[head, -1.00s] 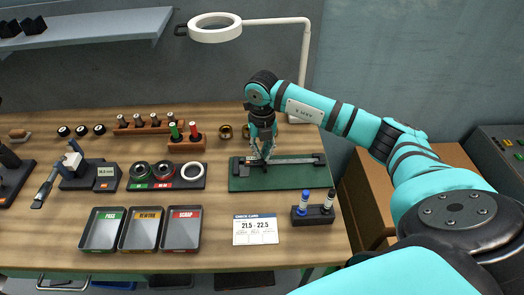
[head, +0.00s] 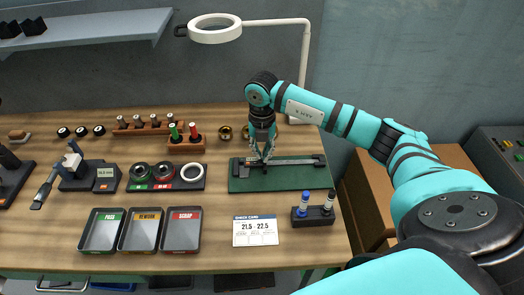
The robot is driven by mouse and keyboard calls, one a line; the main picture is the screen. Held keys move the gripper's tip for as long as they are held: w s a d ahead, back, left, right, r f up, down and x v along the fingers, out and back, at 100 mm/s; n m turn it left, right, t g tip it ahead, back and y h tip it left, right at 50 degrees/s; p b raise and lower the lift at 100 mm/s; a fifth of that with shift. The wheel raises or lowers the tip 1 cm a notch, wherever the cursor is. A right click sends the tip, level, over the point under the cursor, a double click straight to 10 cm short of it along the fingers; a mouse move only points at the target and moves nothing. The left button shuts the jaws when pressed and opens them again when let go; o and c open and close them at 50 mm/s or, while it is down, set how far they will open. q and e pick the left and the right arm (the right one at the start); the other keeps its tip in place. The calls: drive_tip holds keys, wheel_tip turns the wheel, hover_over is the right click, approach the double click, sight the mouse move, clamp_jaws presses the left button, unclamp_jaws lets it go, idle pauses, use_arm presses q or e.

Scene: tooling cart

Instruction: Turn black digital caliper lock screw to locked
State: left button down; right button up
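The black digital caliper (head: 301,161) lies on the green mat (head: 290,182) on the wooden bench, its beam running left to right. My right gripper (head: 264,163) points down over the caliper's left part, with its fingertips at or just above the caliper body. The fingers cover the lock screw, so I cannot make out the screw or its position. The gripper is too small to tell whether its fingertips are closed on anything. My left gripper is not in view.
A pen holder (head: 312,216) with two markers and a check card (head: 255,231) lie in front of the mat. Trays labelled pass, rework and scrap (head: 181,232) stand front left. A ring lamp (head: 214,29) hangs above the back. Gauge rings (head: 192,171) sit left of the mat.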

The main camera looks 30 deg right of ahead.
drive_tip(key=shift+o, duration=0.8)
wheel_tip(320, 180, up, 12)
idle(0.4)
